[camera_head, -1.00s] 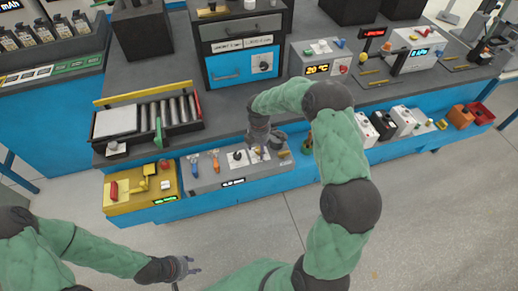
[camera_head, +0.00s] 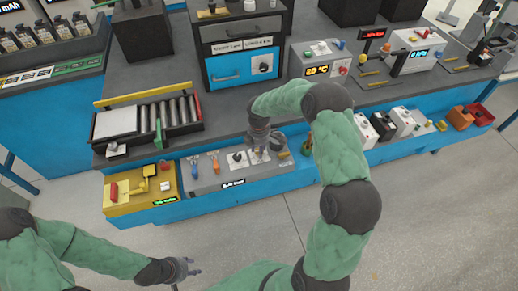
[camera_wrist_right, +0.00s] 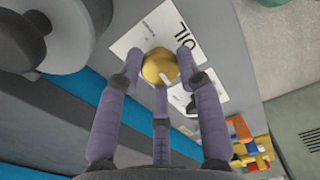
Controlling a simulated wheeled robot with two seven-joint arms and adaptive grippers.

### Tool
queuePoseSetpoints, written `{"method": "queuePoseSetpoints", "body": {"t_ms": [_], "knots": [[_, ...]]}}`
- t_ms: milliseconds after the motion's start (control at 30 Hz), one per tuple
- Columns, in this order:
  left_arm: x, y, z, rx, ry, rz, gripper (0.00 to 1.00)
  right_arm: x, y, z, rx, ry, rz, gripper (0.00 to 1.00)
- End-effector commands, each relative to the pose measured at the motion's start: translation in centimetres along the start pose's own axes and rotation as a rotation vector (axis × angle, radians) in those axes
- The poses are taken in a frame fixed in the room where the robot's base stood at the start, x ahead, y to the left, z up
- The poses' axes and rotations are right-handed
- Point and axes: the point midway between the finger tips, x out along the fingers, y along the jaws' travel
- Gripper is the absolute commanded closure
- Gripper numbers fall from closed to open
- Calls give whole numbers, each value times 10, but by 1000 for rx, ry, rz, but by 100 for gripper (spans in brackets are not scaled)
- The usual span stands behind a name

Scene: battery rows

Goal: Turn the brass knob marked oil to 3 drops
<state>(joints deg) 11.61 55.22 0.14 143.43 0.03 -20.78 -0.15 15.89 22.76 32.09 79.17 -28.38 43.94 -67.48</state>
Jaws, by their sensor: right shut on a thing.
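The brass knob (camera_wrist_right: 158,66) shows in the right wrist view on a white card marked OIL (camera_wrist_right: 182,36). My right gripper (camera_wrist_right: 160,72) is shut on the knob, its three purple fingers around it. A pale pointer mark shows on the knob; the small print on the card is too small to read. In the head view, my right gripper (camera_head: 261,148) is over the grey control panel (camera_head: 206,184) and hides the knob. My left gripper (camera_head: 188,269) hangs empty above the floor at the lower left, its fingers apart.
The grey panel also carries a blue-handled switch (camera_head: 194,162), an orange-handled switch (camera_head: 215,166) and a black knob (camera_head: 238,157). A yellow box (camera_head: 133,202) stands to its left. A roller tray (camera_head: 168,109) lies behind. Open floor is in front.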

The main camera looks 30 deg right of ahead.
Motion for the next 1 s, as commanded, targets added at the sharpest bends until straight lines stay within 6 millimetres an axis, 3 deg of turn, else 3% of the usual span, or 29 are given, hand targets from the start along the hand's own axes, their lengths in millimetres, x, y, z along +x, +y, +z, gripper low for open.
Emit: {"method": "queuePoseSetpoints", "body": {"t_ms": [1000], "knots": [[2,-1,0,0,0,0,60,1,0,0,912,1,1,96]]}}
